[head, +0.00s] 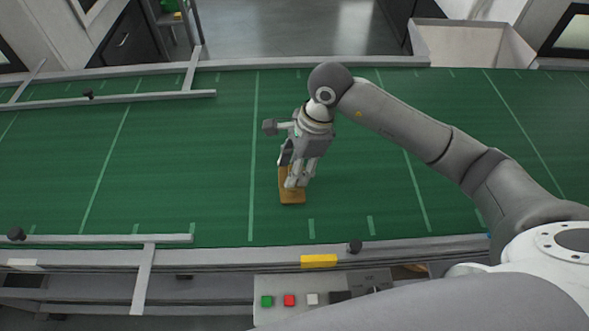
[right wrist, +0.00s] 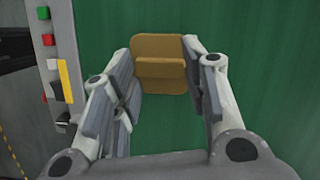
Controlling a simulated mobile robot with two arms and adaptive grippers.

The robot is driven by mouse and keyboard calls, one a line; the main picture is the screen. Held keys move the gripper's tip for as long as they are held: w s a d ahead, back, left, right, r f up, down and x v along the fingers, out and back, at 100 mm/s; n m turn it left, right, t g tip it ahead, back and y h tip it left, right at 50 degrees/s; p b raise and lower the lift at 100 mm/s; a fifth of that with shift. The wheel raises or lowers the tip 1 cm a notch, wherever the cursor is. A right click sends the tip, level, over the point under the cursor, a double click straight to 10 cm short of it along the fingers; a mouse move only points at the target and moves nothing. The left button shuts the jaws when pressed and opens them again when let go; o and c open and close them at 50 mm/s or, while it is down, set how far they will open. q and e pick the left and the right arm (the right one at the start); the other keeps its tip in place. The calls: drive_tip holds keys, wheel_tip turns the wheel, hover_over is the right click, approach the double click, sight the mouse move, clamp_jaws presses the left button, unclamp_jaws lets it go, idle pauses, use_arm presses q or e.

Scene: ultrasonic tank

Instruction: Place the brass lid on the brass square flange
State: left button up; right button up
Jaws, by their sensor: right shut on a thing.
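A brass square plate with rounded corners and a raised bar across it, which looks like the brass lid (right wrist: 158,48), shows between the fingertips in the right wrist view. In the head view it is the brown piece (head: 291,197) on or just above the green belt, partly covered by the gripper. My right gripper (head: 298,180) points down over it and is shut on it, with one finger at each end of the raised bar. I cannot make out a separate brass square flange; whether one lies under the lid is hidden. My left gripper is not in view.
The green belt (head: 180,150) is clear around the gripper. Metal guide rails (head: 110,98) run along its left side, with another rail (head: 110,239) at the front. A button panel (head: 312,285) hangs at the front edge. A pale open bin (head: 470,45) stands behind.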

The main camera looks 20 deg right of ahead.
drive_tip(key=shift+f+p, duration=0.8)
drive_tip(key=shift+f, duration=0.55)
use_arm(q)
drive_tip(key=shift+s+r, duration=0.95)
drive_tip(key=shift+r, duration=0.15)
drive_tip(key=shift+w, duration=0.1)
use_arm(e)
drive_tip(key=shift+f, duration=0.15)
drive_tip(key=o, duration=0.9)
drive_tip(key=shift+f, duration=0.1)
drive_tip(key=shift+c, duration=0.2)
drive_tip(key=o, duration=0.5)
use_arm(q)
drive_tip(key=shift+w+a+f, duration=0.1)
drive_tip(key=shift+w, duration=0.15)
